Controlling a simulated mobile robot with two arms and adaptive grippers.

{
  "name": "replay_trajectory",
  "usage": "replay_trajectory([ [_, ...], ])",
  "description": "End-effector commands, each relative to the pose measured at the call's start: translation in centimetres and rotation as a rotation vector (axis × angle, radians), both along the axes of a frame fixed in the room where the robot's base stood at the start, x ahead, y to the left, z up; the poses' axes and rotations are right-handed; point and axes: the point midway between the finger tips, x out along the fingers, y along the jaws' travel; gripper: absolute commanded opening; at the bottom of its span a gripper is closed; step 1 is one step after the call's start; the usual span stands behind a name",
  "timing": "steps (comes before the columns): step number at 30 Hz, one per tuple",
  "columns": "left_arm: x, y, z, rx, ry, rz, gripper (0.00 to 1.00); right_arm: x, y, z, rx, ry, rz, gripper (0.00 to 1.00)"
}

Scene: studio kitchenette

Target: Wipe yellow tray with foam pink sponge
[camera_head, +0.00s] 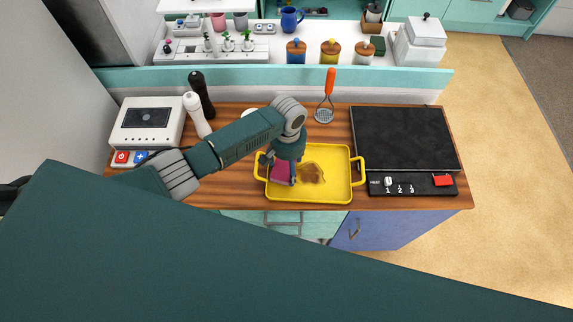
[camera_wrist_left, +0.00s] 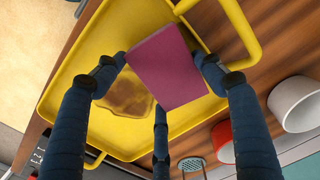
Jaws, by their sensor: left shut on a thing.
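My left gripper (camera_head: 282,168) is over the left part of the tray, shut on the pink sponge (camera_head: 281,176). In the left wrist view the sponge (camera_wrist_left: 168,68) sits between the fingers of the gripper (camera_wrist_left: 160,75), beside the stain (camera_wrist_left: 130,95) and partly over it. I cannot tell whether the sponge touches the tray floor. My right gripper is not in view.
A black cooktop (camera_head: 404,138) stands right of the tray. A masher with an orange handle (camera_head: 330,82) is behind it. White and black mills (camera_head: 197,115) and a white appliance (camera_head: 148,124) stand to the left. White and red cups (camera_wrist_left: 298,103) show in the wrist view.

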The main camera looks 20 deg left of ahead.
Motion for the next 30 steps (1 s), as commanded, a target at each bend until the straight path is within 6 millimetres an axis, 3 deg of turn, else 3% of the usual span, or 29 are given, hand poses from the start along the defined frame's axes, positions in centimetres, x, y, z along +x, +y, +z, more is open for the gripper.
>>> replay_trajectory([
  [15, 0.3, 0.2, 5.2, 0.001, -0.007, 0.001, 0.48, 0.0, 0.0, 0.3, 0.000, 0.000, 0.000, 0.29],
  [30, 0.4, 0.2, 6.0, 0.002, -0.008, 0.002, 0.48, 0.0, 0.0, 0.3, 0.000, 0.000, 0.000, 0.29],
])
